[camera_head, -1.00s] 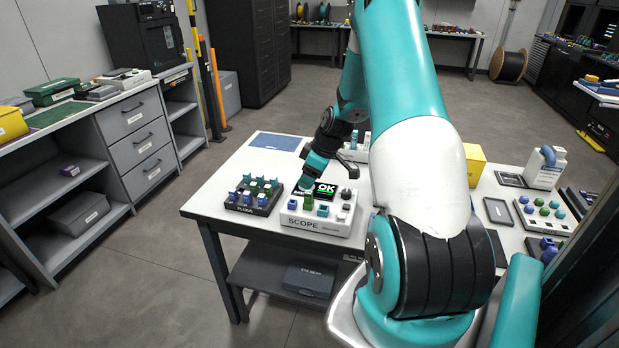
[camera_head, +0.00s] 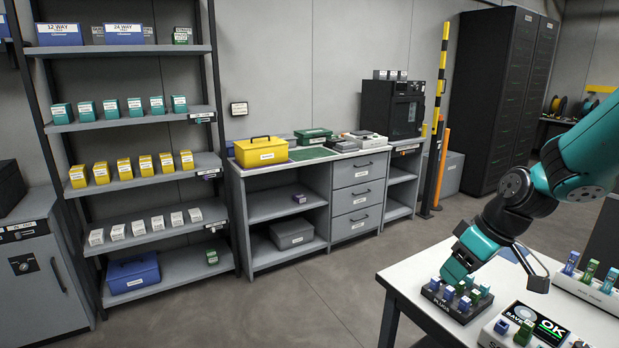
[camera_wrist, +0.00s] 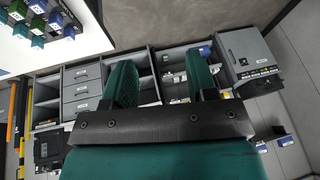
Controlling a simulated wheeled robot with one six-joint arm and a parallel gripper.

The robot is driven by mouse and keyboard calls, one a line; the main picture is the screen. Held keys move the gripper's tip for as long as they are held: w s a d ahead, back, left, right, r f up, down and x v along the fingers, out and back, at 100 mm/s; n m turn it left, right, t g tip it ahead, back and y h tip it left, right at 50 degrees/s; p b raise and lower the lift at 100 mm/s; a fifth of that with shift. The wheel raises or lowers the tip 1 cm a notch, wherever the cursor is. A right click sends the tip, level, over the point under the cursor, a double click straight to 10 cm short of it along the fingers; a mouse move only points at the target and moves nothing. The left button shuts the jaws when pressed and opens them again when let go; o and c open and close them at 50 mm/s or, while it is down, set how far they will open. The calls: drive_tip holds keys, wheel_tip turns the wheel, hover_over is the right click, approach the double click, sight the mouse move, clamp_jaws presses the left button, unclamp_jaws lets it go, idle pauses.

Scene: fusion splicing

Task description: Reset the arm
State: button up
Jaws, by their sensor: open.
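My gripper (camera_wrist: 160,80) shows in the wrist view with its two green fingers spread apart and nothing between them. In the head view my arm reaches in from the right edge, and its teal end (camera_head: 462,262) is above or just behind the dark plug tray (camera_head: 450,306). I cannot tell the exact gap there.
The white table (camera_head: 405,277) carries a rack of vials (camera_head: 588,285) at the right. Shelving (camera_head: 140,127) with several boxes and a grey cabinet (camera_head: 357,200) stand along the wall. Open floor (camera_head: 300,310) lies between them and the table.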

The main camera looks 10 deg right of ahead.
drive_tip(key=s+a+r+g, duration=0.1)
drive_tip(key=s+a+r, duration=0.25)
drive_tip(key=a, duration=0.25)
drive_tip(key=s+a+r, duration=0.2)
drive_tip(key=s+a, duration=0.2)
drive_tip(key=a, duration=0.2)
drive_tip(key=s+a+r+g, duration=0.1)
drive_tip(key=s+a, duration=0.2)
drive_tip(key=s, duration=0.3)
drive_tip(key=s+a+r+n, duration=0.1)
drive_tip(key=s+a+r, duration=0.1)
drive_tip(key=s+a, duration=0.2)
drive_tip(key=s, duration=0.3)
drive_tip(key=shift+s+g+y, duration=0.3)
drive_tip(key=shift+g, duration=0.1)
drive_tip(key=shift+a, duration=0.1)
